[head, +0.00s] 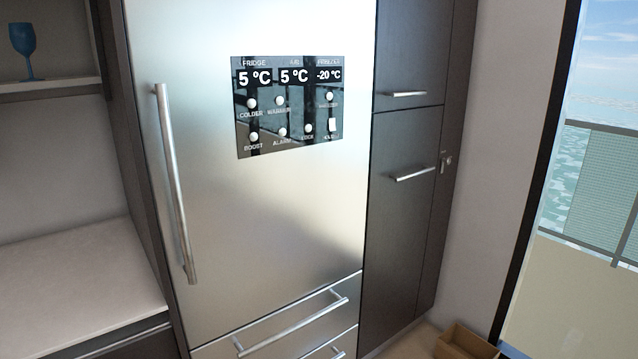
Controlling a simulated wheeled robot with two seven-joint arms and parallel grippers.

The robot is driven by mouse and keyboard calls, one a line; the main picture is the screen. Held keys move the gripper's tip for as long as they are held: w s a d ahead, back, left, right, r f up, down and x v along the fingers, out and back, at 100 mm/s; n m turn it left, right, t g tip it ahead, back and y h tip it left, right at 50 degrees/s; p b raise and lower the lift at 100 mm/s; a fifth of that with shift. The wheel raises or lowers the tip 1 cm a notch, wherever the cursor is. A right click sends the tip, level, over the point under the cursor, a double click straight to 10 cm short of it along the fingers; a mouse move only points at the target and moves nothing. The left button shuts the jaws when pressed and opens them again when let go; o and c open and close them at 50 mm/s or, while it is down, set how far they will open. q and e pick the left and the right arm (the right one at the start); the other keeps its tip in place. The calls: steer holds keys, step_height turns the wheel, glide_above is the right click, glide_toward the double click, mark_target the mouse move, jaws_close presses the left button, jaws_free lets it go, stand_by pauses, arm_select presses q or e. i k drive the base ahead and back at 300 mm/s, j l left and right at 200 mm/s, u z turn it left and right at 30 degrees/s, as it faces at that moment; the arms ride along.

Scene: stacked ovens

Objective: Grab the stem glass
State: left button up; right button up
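A blue stem glass (23,46) stands upright on a pale wall shelf (55,86) at the upper left of the head view. Its bowl, stem and foot all show. The shelf is to the left of the fridge, above a counter. Neither of my grippers shows in this view, so their distance from the glass cannot be told.
A steel fridge (270,210) with a long vertical handle (175,185) fills the middle. A light counter (70,275) lies below the shelf and is bare. Dark cabinets (405,200) stand right of the fridge. A wooden box (465,343) sits low at the right, near a window.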

mark_target(23, 36)
steer(key=u, duration=1.35)
steer(key=i+l+z, duration=0.1)
steer(key=i+l, duration=0.75)
steer(key=i, duration=0.25)
steer(key=i+l+z, duration=0.15)
steer(key=i+l, duration=0.3)
steer(key=i, duration=0.1)
